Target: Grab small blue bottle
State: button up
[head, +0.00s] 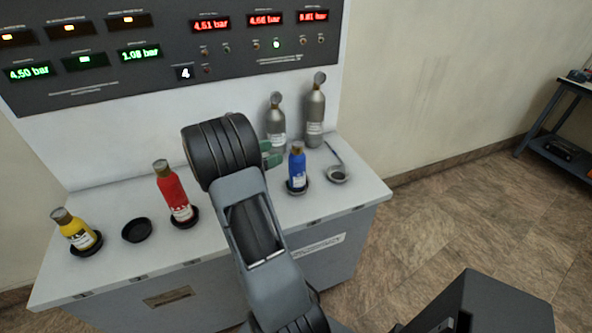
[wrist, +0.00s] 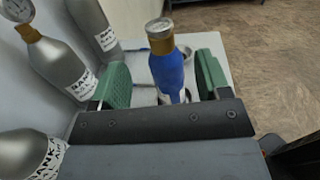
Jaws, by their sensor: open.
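The small blue bottle (head: 297,170) stands upright in a dark round holder on the white bench top, right of my arm in the head view. In the wrist view the blue bottle (wrist: 170,72) shows its brass-coloured neck and stands between the two green fingers of my gripper (wrist: 160,82). The fingers are open, with a visible gap on the right side of the bottle. In the head view my gripper (head: 270,154) is partly hidden behind my arm, with green fingers just left of the bottle. The lower part of the bottle is hidden by my gripper in the wrist view.
Two grey tanks (head: 315,112) (head: 276,122) stand behind the bottle. A red bottle (head: 173,192), an empty black holder (head: 137,230) and a yellow bottle (head: 75,230) are at left. A grey dish (head: 337,174) is at right. A panel (head: 150,50) rises behind.

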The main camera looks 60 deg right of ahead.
aim_at(301, 141)
jog(key=p+x, duration=0.1)
jog(key=x, duration=0.5)
jog(key=p+x, duration=0.1)
jog(key=x, duration=0.3)
jog(key=shift+w+d+r+p, duration=0.1)
jog(key=shift+r+p, duration=0.15)
jog(key=shift+p, duration=0.05)
jog(key=shift+s+d+f, duration=0.1)
jog(key=shift+s+d, duration=0.15)
jog(key=shift+d, duration=0.25)
grip_shut()
